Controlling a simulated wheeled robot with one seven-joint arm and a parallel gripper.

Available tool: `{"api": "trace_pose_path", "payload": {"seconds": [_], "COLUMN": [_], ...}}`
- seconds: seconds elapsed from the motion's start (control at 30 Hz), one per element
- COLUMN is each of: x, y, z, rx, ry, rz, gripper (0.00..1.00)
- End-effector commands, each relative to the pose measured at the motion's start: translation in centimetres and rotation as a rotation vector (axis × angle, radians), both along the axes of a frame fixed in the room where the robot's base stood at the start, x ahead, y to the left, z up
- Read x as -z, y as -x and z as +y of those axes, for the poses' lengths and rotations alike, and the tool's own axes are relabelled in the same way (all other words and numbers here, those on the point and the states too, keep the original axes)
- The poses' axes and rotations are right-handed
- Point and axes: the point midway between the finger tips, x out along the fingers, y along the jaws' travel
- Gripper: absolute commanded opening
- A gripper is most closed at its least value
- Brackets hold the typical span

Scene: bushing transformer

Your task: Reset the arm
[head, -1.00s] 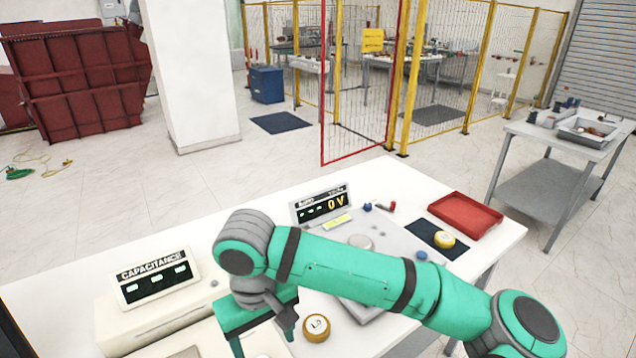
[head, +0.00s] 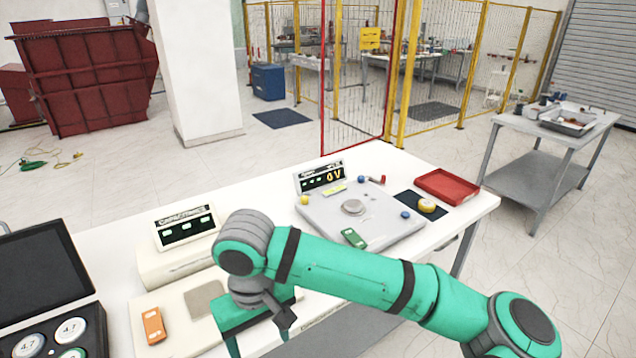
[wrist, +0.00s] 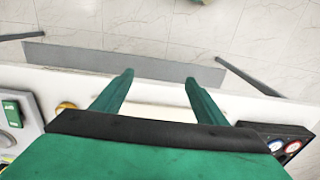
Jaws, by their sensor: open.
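My green arm reaches across the head view from the lower right. My gripper (head: 258,335) points down near the front edge of the white table (head: 130,205), its two fingers apart and nothing seen between them. In the wrist view the fingers of my gripper (wrist: 158,80) are spread and empty, with the table edge and floor behind them. The arm hides part of the table's front side.
On the table are a capacitance meter (head: 185,228), an orange block (head: 153,326), a grey device (head: 395,225) with a 0 V display (head: 322,177), a green block (head: 353,238) and a red tray (head: 447,186). An open black case (head: 45,285) is at left.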

Motion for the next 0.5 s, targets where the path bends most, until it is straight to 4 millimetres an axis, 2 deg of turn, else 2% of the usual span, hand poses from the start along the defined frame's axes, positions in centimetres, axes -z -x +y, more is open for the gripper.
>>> {"api": "trace_pose_path", "payload": {"seconds": [0.27, 0.5], "x": [0.4, 0.3], "y": [-0.1, -0.2], "z": [3.8, 8.3], "rx": [-0.037, -0.070], "ry": [-0.146, -0.325], "rz": [-0.020, -0.048], "gripper": [0.67, 0.67]}}
